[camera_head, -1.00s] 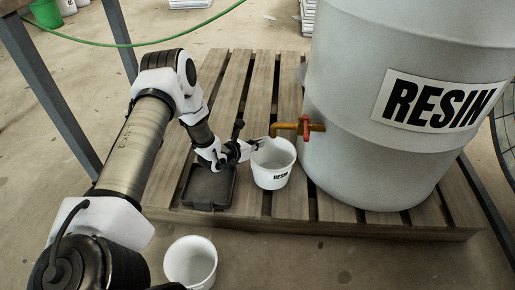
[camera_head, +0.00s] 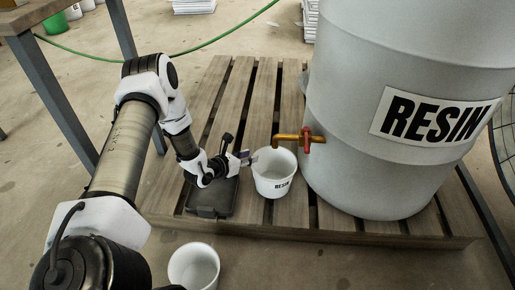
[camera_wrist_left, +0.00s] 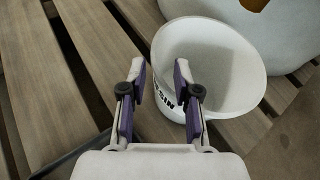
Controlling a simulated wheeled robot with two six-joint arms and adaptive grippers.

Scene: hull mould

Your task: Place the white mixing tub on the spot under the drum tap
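A white tub marked RESIN (camera_head: 273,185) stands upright on the wooden pallet, below the brass drum tap (camera_head: 291,140) with its red handle. The spout end is above the tub's far rim. The tub also shows in the left wrist view (camera_wrist_left: 232,65), its inside empty. The spot beneath it is hidden. My left gripper (camera_head: 250,158) is at the tub's left rim. In the left wrist view its fingers (camera_wrist_left: 160,80) are apart, with the tub's near-left edge showing between them; I cannot tell whether they touch it. My right gripper is not in view.
The large grey resin drum (camera_head: 400,175) stands right of the tub on the pallet (camera_head: 330,228). A dark flat tray (camera_head: 212,205) lies under my left wrist. A second white tub (camera_head: 194,268) is on the floor in front. A table (camera_head: 60,100) stands at left.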

